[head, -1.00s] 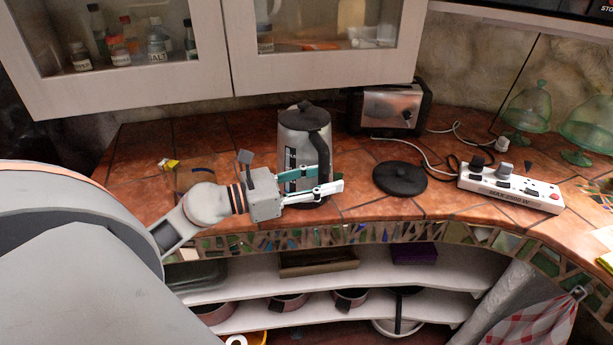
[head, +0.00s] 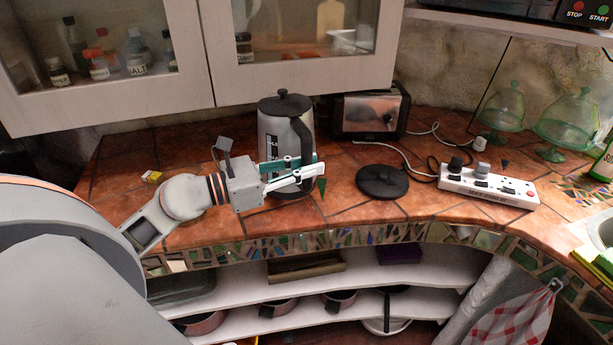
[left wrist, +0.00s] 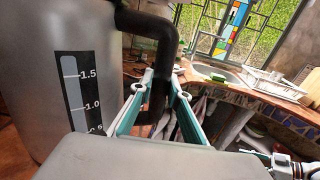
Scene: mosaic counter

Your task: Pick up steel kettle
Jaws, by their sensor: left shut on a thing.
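The steel kettle (head: 272,133) has a black lid and a black handle on its right side. It is upright at the middle of the tiled counter. My left gripper (head: 318,168) is shut on the handle, low down, in front of the kettle body. In the left wrist view, the kettle body (left wrist: 28,75) with its level marks fills the left, and the black handle (left wrist: 166,40) runs down between the fingers (left wrist: 155,92). The kettle's bottom is partly hidden by the gripper, and I cannot tell how far it is off the counter.
A black round kettle base (head: 382,182) lies to the right, with a white power strip (head: 490,188) beyond it. A toaster (head: 370,113) stands behind. Cabinet doors (head: 290,75) hang above the counter's back. Green glass domes (head: 503,105) stand at the far right.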

